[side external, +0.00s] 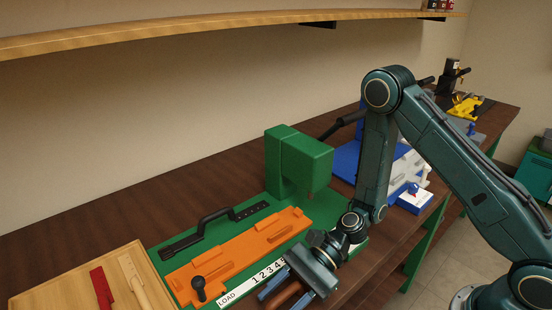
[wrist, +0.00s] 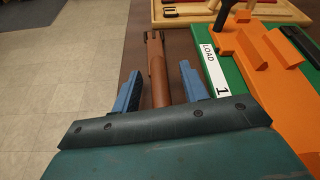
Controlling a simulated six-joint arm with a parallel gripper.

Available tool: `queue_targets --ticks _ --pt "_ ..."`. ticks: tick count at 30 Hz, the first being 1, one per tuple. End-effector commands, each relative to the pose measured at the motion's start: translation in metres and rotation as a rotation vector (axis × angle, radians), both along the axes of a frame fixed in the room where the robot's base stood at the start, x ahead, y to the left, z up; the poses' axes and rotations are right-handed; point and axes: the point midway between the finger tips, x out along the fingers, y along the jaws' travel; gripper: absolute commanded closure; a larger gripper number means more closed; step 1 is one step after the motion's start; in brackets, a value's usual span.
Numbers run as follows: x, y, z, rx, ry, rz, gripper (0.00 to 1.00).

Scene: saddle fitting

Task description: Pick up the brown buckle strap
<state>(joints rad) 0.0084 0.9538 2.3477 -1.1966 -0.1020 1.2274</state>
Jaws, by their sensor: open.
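The brown buckle strap (wrist: 157,70) lies on the dark wooden table near its front edge, with a dark buckle at its far end. In the wrist view it runs between the two blue fingers of my gripper (wrist: 158,88), with a gap on each side. My gripper is open. In the side view my gripper (side external: 286,296) is low at the table's front edge, and a short part of the strap (side external: 285,294) shows between the fingers. The rest of the strap is hidden there by my gripper and the frame edge.
A green fixture base (side external: 177,287) with an orange slide (side external: 240,250), a green block (side external: 298,165) and a numbered LOAD strip (side external: 250,284) stands beside my gripper. A wooden tray (side external: 60,292) with red and tan straps lies at the left. The floor (wrist: 60,80) drops off beyond the table edge.

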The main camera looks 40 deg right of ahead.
Motion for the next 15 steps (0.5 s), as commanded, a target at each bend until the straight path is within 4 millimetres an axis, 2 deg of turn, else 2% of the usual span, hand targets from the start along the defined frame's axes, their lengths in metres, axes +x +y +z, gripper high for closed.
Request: queue_targets --ticks 8,12,14,15 --pt "-0.0001 -0.0002 0.0001 0.000 0.000 0.000 0.58" --pt "-0.0001 -0.0002 0.0001 0.000 0.000 0.000 0.86" --pt "-0.0001 -0.0002 0.0000 0.000 0.000 0.000 0.97" --pt "-0.0001 -0.0002 0.0000 0.000 0.000 0.000 1.00"
